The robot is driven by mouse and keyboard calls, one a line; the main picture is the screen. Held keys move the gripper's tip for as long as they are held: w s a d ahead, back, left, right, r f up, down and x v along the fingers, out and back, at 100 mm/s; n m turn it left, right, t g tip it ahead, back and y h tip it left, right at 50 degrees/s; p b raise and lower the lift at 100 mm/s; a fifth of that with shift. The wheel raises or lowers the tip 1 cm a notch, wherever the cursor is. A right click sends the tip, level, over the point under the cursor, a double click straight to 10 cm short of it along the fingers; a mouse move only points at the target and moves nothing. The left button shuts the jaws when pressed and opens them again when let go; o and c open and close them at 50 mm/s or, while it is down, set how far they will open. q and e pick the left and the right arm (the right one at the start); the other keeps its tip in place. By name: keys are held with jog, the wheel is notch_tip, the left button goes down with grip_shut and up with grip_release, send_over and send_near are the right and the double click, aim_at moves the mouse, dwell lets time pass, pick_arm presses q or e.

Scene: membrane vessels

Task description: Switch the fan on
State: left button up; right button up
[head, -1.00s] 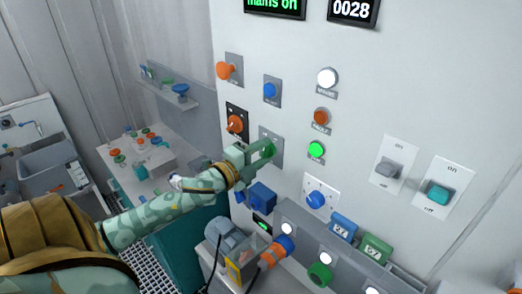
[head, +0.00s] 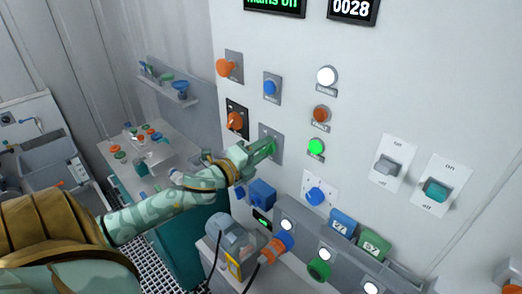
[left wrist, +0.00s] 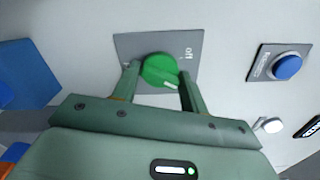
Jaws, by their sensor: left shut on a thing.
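A green rotary knob (left wrist: 160,70) sits on a grey plate (left wrist: 125,45) on the white panel. The word "off" shows on the plate beside it, turned sideways; the knob's pale mark lies on its lower edge in the left wrist view. My left gripper (head: 268,147) is at this knob, and its two fingers (left wrist: 158,88) are shut on the knob's sides. In the head view the fingers hide most of the knob. I cannot read a fan label. My right gripper is not in view.
A blue button (head: 270,88) is above the plate, an orange knob (head: 235,121) to its left and a lit green lamp (head: 316,147) to its right. A grey rocker (head: 388,164) and teal rocker (head: 436,189) are further right. A blue box (head: 262,194) and motor (head: 232,236) are below.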

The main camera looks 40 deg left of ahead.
pick_arm(q)
jog(key=o, duration=0.9)
jog(key=shift+s+f, duration=0.1)
jog(key=shift+s, duration=0.25)
jog(key=s+b, duration=0.1)
jog(key=s, duration=0.4)
jog(key=s+a+b, duration=0.1)
jog(key=s, duration=0.4)
jog(key=s+b, duration=0.1)
jog(key=s, duration=0.4)
jog(key=shift+s+a, duration=0.15)
jog(key=shift+s, duration=0.2)
